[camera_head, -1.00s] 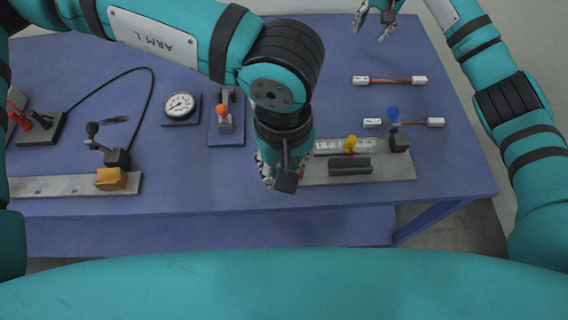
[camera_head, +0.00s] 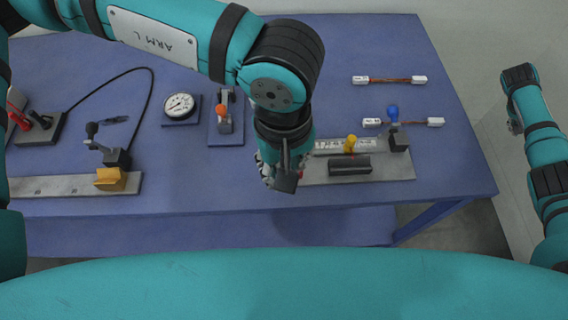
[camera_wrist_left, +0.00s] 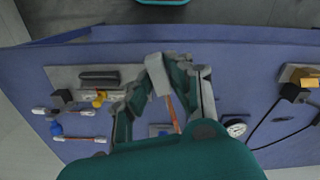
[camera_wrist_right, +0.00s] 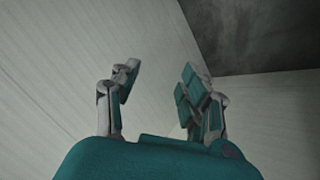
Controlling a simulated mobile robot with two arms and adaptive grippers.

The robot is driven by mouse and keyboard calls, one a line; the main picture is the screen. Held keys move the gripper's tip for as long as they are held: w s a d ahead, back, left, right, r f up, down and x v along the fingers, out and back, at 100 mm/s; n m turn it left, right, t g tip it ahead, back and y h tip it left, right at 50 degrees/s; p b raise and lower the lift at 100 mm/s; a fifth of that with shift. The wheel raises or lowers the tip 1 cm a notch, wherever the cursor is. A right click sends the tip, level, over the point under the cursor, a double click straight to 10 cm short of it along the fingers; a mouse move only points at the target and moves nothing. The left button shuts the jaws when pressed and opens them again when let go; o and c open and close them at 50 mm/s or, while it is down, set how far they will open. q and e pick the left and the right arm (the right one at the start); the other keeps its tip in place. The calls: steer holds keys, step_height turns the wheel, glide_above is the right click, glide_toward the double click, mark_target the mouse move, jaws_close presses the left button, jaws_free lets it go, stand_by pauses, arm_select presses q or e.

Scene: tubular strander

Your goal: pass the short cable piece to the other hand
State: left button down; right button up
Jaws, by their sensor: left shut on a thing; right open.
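My left gripper (camera_head: 282,172) hangs over the table's front edge, pointing down, beside the right-hand fixture plate. In the left wrist view its fingers (camera_wrist_left: 165,78) are shut on a short cable piece (camera_wrist_left: 157,68), which shows a pale block end and a thin copper-coloured length running back between the fingers. Its other end is hidden. My right gripper (camera_head: 514,122) is past the table's right edge, far from the left one. In the right wrist view its fingers (camera_wrist_right: 157,85) are apart and empty, with only wall and floor beyond.
Two copper cables with white ends, one at the back (camera_head: 390,80) and one nearer (camera_head: 425,122), lie on the blue table (camera_head: 300,30). A fixture plate (camera_head: 395,168) with blue- and yellow-knobbed parts, a gauge (camera_head: 180,104), an orange-knobbed clamp (camera_head: 224,120) and a left plate (camera_head: 60,186) stand around.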

steer(key=s+d+f+n+g+h, duration=0.2)
steer(key=s+d+n+g, duration=0.15)
steer(key=s, duration=0.65)
steer(key=s+d+f+n+g+h, duration=0.2)
steer(key=s+n, duration=0.2)
steer(key=s, duration=0.6)
steer(key=s+d+f+n+g+h, duration=0.2)
steer(key=s+d+n+g, duration=0.15)
steer(key=s, duration=0.65)
arm_select(q)
steer(key=shift+s, duration=0.1)
arm_select(e)
steer(key=s+a+f+n+t+y, duration=0.2)
steer(key=s+a+f+t+y, duration=0.15)
steer(key=a+f, duration=0.95)
steer(key=s+a+f+n+t+y, duration=0.3)
steer(key=a+f, duration=0.6)
steer(key=f, duration=0.7)
steer(key=s+a+f+m+t+y, duration=0.1)
steer(key=s+a+f+y, duration=0.1)
steer(key=a, duration=0.8)
steer(key=s+a+f+m+t+y, duration=0.1)
steer(key=s+a+f+t+y, duration=0.1)
steer(key=a, duration=0.9)
steer(key=s+a+f+m+t+y, duration=0.2)
steer(key=a+f+y, duration=0.2)
steer(key=a, duration=0.7)
steer(key=shift+f, duration=0.95)
